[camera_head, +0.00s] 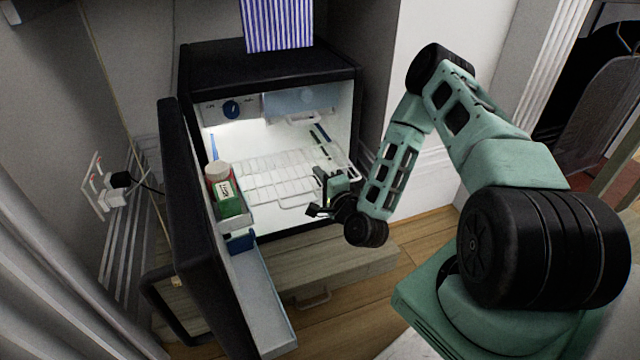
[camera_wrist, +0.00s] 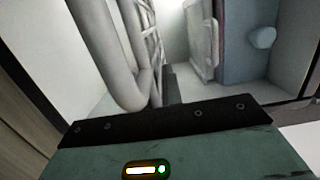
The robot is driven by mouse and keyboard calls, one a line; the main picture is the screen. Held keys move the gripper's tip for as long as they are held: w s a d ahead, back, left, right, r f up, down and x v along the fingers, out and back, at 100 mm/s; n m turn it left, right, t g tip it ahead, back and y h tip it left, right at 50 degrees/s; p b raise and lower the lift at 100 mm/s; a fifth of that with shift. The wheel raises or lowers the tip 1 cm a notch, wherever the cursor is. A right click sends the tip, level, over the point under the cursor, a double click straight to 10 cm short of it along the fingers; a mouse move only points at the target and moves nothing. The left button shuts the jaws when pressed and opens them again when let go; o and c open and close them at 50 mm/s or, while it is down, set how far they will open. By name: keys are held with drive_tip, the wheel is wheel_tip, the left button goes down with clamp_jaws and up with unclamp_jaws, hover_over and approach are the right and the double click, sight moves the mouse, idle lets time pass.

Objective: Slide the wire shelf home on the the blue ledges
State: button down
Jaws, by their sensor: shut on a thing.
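The white wire shelf (camera_head: 265,178) is partly inside the small open fridge, with its front edge near the opening. My gripper (camera_head: 322,188) is shut on the shelf's front edge, right of its middle. In the wrist view the shelf's thick white wires (camera_wrist: 110,55) run up close to the camera; the fingertips are hard to make out there. One blue ledge (camera_head: 213,147) shows as a strip on the fridge's left inner wall. A darker strip (camera_head: 320,133) shows on the right wall. I cannot tell whether the shelf's sides rest on the ledges.
The black fridge (camera_head: 270,65) has its door (camera_head: 185,190) swung open at the left. Door bins hold a green carton (camera_head: 228,200) and a jar (camera_head: 217,172). A freezer flap (camera_head: 300,101) and dial (camera_head: 231,109) are above the shelf. A wooden drawer (camera_head: 330,272) lies below.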

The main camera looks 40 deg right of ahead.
sight(313, 164)
drive_tip(key=shift+r, duration=0.1)
drive_tip(key=shift+w+d+p, duration=0.1)
drive_tip(key=shift+w+d, duration=0.15)
drive_tip(key=shift+w, duration=0.6)
drive_tip(key=shift+w+d+p, duration=0.15)
drive_tip(key=shift+w+d, duration=0.1)
drive_tip(key=shift+w, duration=0.6)
drive_tip(key=shift+w+d+p, duration=0.1)
drive_tip(key=shift+w+d, duration=0.15)
drive_tip(key=shift+w, duration=0.6)
drive_tip(key=shift+w+d+b, duration=0.1)
drive_tip(key=shift+w+d, duration=0.25)
drive_tip(key=shift+w, duration=0.8)
drive_tip(key=shift+w+d+b, duration=0.1)
drive_tip(key=shift+w+d, duration=0.2)
drive_tip(key=shift+w, duration=0.9)
drive_tip(key=shift+w+d+b, duration=0.1)
drive_tip(key=shift+w+d, duration=0.25)
drive_tip(key=shift+w, duration=0.8)
drive_tip(key=w+d+b, duration=0.2)
drive_tip(key=w, duration=0.6)
drive_tip(key=shift+d+f+b, duration=0.15)
drive_tip(key=shift+f+b, duration=0.2)
